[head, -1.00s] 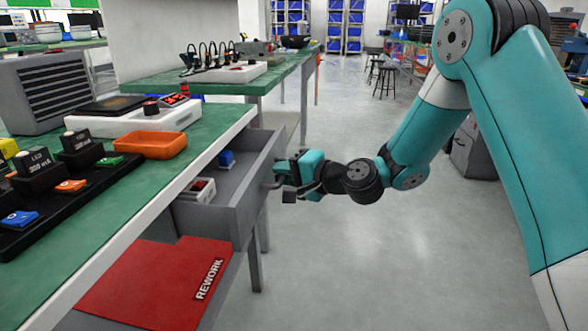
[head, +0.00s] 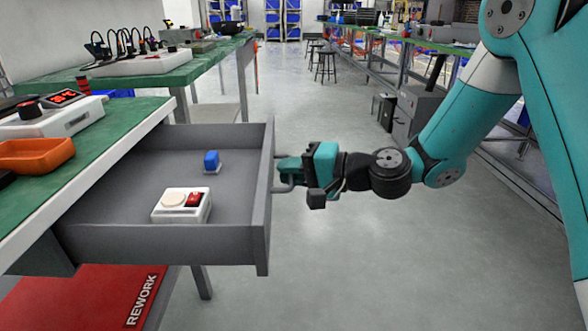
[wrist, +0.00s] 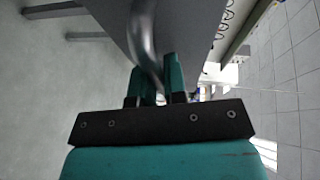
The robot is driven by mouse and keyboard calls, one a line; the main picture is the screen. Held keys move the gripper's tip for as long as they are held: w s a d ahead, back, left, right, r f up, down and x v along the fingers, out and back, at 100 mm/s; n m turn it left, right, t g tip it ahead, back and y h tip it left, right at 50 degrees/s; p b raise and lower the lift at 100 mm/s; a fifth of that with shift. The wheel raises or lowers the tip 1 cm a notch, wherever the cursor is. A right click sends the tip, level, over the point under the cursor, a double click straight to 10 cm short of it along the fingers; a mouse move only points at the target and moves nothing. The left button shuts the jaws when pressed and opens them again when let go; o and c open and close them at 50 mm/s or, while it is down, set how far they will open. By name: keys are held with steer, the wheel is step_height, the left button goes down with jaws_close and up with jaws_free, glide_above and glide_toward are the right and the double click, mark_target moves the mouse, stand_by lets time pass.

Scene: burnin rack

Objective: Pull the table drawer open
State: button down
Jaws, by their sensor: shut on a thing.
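The grey table drawer (head: 160,240) stands well out from under the green-topped table (head: 110,145) in the head view. Its bar handle (head: 276,186) is on the front panel, facing right. My gripper (head: 287,173) is at the handle and shut on it. In the wrist view the curved handle (wrist: 145,40) runs between the two teal fingers of my gripper (wrist: 159,82). Part of the handle is hidden by the fingers. Inside the drawer lie a white device with a red switch (head: 182,205) and a small blue part (head: 211,160).
An orange tray (head: 35,155) and a white box with red displays (head: 55,117) are on the table top. A red REWORK panel (head: 85,295) is below the drawer. A second green bench (head: 165,75) stands behind. The floor (head: 400,260) to the right is clear.

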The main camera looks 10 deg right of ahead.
steer(key=shift+s+a, duration=0.1)
steer(key=c, duration=1.5)
jaws_free()
steer(key=shift+o, duration=0.2)
steer(key=p+v, duration=0.2)
steer(key=v, duration=1.5)
steer(key=shift+s+r, duration=0.1)
